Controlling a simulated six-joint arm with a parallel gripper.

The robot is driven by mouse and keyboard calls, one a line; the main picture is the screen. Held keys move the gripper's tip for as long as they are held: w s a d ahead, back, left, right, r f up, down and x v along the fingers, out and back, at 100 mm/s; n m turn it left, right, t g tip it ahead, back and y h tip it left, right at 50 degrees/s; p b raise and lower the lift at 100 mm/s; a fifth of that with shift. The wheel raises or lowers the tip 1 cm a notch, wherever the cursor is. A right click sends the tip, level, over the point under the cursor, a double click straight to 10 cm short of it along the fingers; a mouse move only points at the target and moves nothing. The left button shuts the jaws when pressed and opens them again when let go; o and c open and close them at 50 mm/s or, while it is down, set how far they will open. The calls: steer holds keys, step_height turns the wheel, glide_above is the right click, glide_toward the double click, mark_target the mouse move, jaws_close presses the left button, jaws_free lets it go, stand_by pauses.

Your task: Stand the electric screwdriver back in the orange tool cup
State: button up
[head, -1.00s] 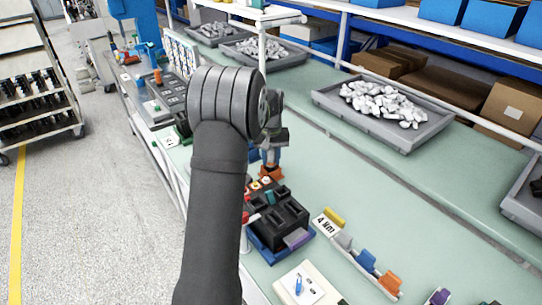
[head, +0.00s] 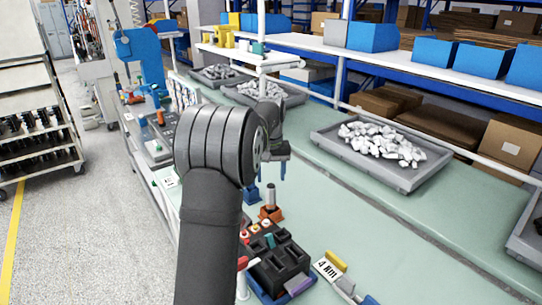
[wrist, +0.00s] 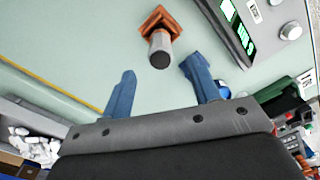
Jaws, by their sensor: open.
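The electric screwdriver (head: 270,192) shows as a short grey cylinder with a brownish tint. It stands upright in the orange tool cup (head: 270,213) on the green bench. In the wrist view the screwdriver's grey end (wrist: 160,50) points toward the camera, and the orange cup (wrist: 153,21) is around its base. My gripper (head: 267,180) is open, with its blue fingers apart and empty. In the wrist view the gripper (wrist: 159,71) has the screwdriver just beyond its fingertips, apart from them.
A black holder (head: 275,260) with several small parts stands in front of the cup. A "4 Nm" label (head: 327,269) is to its right. A grey tray of white parts (head: 375,150) is farther right. A device with a green display (wrist: 243,35) is near the cup.

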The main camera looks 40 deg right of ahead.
step_height(320, 180, up, 7)
glide_above(271, 198)
steer(key=w, duration=0.1)
steer(key=shift+w+d, duration=0.1)
steer(key=shift+d, duration=0.3)
step_height(271, 198, down, 17)
steer(key=shift+f, duration=0.15)
stand_by(0.6)
